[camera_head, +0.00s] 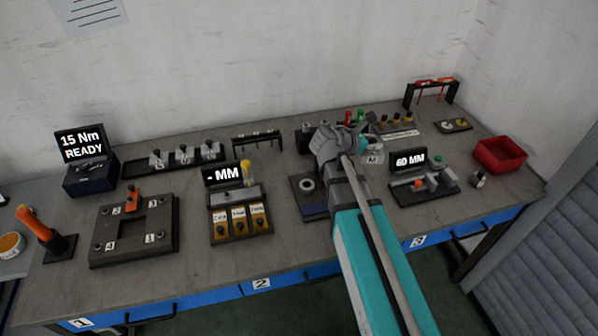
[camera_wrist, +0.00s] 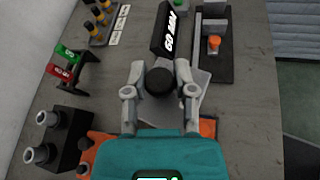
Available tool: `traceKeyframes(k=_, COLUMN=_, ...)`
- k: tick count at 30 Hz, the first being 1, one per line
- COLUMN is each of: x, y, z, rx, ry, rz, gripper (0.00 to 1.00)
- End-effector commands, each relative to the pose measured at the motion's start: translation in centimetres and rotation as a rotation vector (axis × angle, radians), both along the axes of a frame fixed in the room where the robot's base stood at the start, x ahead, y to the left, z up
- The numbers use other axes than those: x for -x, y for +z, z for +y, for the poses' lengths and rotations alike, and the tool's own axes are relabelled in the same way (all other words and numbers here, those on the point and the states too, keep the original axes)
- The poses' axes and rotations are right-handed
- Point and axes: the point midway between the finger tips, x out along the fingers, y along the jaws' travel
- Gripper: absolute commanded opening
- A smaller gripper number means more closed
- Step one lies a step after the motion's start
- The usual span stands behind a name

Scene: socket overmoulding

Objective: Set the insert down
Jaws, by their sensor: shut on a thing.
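The insert (camera_wrist: 160,81) shows in the wrist view as a dark round top between the two fingers of my gripper (camera_wrist: 159,92). The fingers are shut on it from both sides. Its lower part is hidden, so I cannot tell whether it touches anything below. Under and beside it lies a pale grey plate (camera_wrist: 196,92). The insert cannot be made out there.
Red and green pieces (camera_wrist: 67,61) stand on a small rack close by. A block with a ring (camera_head: 307,185) is to the left. Bare bench (camera_head: 290,240) shows at the front.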

Motion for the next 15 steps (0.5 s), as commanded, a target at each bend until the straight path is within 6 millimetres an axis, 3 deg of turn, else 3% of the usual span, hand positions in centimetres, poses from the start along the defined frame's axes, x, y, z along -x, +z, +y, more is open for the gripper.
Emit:
traceKeyframes(k=8, x=-0.1, y=0.0, z=1.3, rx=0.001, ry=0.028, rz=0.0, gripper=0.0)
traceKeyframes(k=15, x=-0.4, y=-0.4, z=5.1, rx=-0.001, ry=0.126, rz=0.002, gripper=0.0)
